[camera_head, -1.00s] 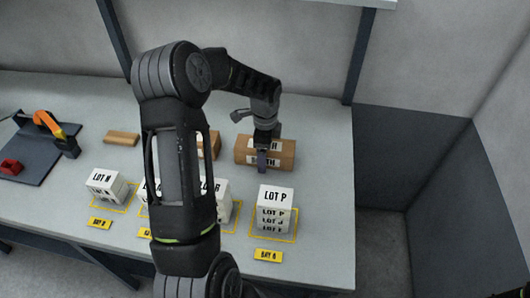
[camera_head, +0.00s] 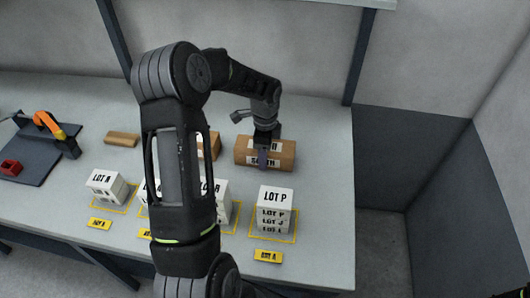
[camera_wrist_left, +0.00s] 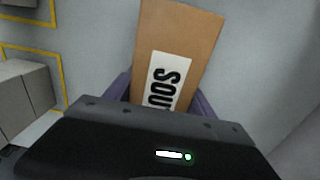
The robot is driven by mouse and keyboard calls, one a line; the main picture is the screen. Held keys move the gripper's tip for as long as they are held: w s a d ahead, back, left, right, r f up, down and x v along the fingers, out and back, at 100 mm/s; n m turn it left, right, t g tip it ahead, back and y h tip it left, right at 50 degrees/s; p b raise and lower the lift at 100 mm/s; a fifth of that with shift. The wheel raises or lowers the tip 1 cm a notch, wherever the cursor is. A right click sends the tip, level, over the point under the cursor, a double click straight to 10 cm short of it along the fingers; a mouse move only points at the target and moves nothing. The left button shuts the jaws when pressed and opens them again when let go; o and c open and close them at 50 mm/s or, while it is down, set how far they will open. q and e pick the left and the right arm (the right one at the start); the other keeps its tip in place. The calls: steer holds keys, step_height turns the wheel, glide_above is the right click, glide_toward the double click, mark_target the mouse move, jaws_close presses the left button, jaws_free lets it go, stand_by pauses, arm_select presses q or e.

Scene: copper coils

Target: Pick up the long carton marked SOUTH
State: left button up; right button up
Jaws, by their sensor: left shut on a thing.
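The long brown carton marked SOUTH (camera_head: 284,153) lies on the bench behind the LOT P stack. In the left wrist view the carton (camera_wrist_left: 200,30) sits between the two purple fingers, its white label partly readable as SOU. My left gripper (camera_head: 263,157) comes down over the carton from above and is shut on it, across its middle. The gripper hides part of the label. The carton looks to be at or very near the bench top; I cannot tell whether there is a gap.
A white LOT P stack (camera_head: 275,208) stands in a yellow outline in front of the carton. Another brown carton (camera_head: 211,145) is partly hidden by my arm. The bench's right edge is near.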

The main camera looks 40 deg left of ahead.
arm_select(q)
steer(key=c, duration=0.5)
steer(key=shift+r, duration=0.1)
step_height(320, 180, up, 6)
steer(key=p, duration=0.4)
steer(key=shift+r+b, duration=0.4)
steer(key=shift+r, duration=1.55)
